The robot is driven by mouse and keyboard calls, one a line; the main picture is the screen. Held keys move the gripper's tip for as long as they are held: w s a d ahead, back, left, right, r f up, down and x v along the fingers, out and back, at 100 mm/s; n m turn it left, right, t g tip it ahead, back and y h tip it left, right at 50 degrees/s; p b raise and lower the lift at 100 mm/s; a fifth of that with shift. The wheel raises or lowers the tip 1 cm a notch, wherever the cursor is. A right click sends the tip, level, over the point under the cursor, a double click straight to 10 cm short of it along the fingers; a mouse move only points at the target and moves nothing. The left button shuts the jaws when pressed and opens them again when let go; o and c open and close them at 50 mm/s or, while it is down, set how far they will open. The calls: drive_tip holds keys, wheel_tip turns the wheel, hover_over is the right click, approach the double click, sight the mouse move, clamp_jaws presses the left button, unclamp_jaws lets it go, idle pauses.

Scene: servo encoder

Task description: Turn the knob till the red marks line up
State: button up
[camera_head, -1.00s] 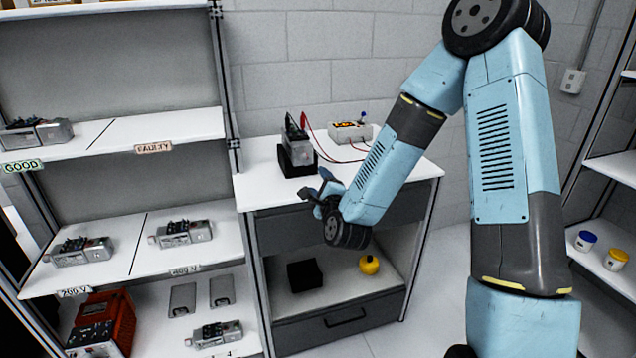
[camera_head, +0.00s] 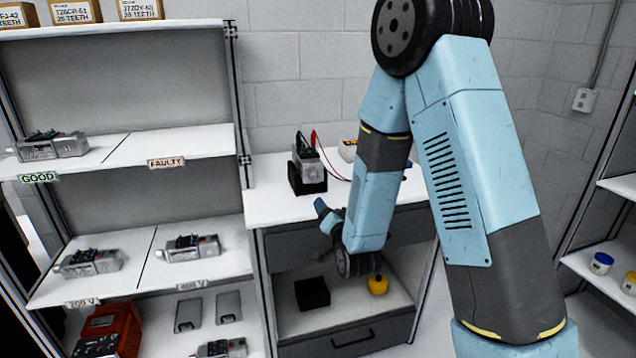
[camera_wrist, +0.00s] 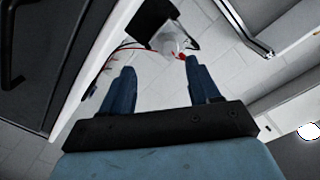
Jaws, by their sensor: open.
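A grey servo unit (camera_head: 306,160) stands on a black block (camera_head: 308,182) on the white workbench, with red and black leads clipped at its top. In the wrist view, a grey-white part of the unit (camera_wrist: 168,42) shows beyond the fingertips, beside the dark block (camera_wrist: 150,18). The knob and red marks are too small to make out. My gripper (camera_head: 325,213) is in front of the bench's front edge, below and slightly right of the unit. In the wrist view its two blue fingers (camera_wrist: 158,66) are spread, with nothing between them; it touches nothing that I can see.
A meter box (camera_head: 347,150) sits at the bench's back, partly hidden by my arm. The shelf (camera_head: 215,262) at left holds several similar units. A black box (camera_head: 312,293) and yellow object (camera_head: 377,284) lie below the bench top. The floor at right is clear.

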sight(317, 179)
drive_tip(key=w+a+n, duration=0.1)
drive_tip(key=w+n, duration=0.1)
drive_tip(key=w, duration=0.2)
drive_tip(key=w+a+r+n, duration=0.1)
drive_tip(key=w+n, duration=0.1)
drive_tip(key=w, duration=0.2)
drive_tip(key=w+a+r+n, duration=0.1)
drive_tip(key=w+n, duration=0.1)
drive_tip(key=w, duration=0.3)
drive_tip(key=shift+r+n, duration=0.2)
drive_tip(key=shift+n, duration=0.1)
drive_tip(key=shift+c, duration=0.4)
drive_tip(key=c, duration=1)
drive_tip(key=shift+o, duration=0.2)
drive_tip(key=shift+n, duration=1.6)
drive_tip(key=o, duration=1)
